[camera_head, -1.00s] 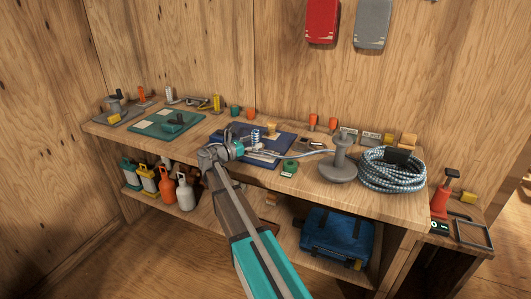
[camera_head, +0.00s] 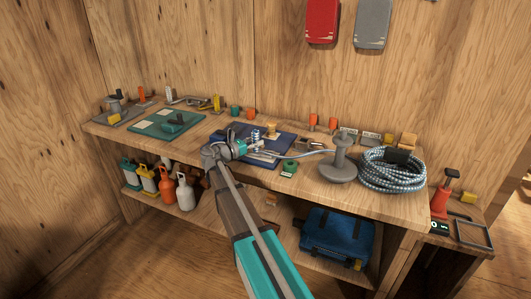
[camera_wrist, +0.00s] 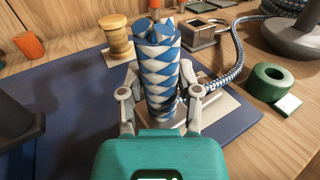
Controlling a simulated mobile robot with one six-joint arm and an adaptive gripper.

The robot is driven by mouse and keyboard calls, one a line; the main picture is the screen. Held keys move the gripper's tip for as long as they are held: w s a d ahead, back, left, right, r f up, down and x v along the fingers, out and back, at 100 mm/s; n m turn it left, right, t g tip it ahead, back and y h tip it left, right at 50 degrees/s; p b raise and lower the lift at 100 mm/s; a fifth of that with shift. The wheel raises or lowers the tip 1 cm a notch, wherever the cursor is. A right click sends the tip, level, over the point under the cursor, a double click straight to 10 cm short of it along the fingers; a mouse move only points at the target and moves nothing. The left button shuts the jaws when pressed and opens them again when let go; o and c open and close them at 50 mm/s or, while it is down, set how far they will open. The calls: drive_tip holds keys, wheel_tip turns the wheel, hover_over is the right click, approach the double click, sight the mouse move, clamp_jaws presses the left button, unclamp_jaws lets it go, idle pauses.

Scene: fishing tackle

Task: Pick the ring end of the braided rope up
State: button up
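A blue-and-white braided piece (camera_wrist: 160,75) stands upright in the wrist view, between the two fingers of my gripper (camera_wrist: 160,82). It also shows as a small striped upright shape in the head view (camera_head: 256,134). The fingers are spread, one on each side of it, with no clear grip visible. A braided cord (camera_wrist: 238,62) curves from the upper right to just beside the right finger; its end is hidden behind the finger and the braided piece. In the head view the large coil of braided rope (camera_head: 378,176) lies at the bench's right end.
A dark blue mat (camera_wrist: 55,90) lies under the gripper. A wooden spool (camera_wrist: 118,38) and a metal block (camera_wrist: 200,32) stand behind, with a green ring (camera_wrist: 269,80) to the right. A grey spindle (camera_head: 338,170) stands beside the coil. Several small items line the bench's back edge.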

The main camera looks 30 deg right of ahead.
clamp_jaws()
drive_tip(key=shift+r, duration=0.1)
wheel_tip(320, 180, up, 3)
drive_tip(key=p, duration=0.3)
drive_tip(key=shift+f, duration=0.2)
drive_tip(key=s+a+r+p, duration=0.5)
drive_tip(key=s+r+p, duration=0.5)
drive_tip(key=s, duration=0.3)
drive_tip(key=shift+a, duration=0.2)
drive_tip(key=shift+r, duration=0.1)
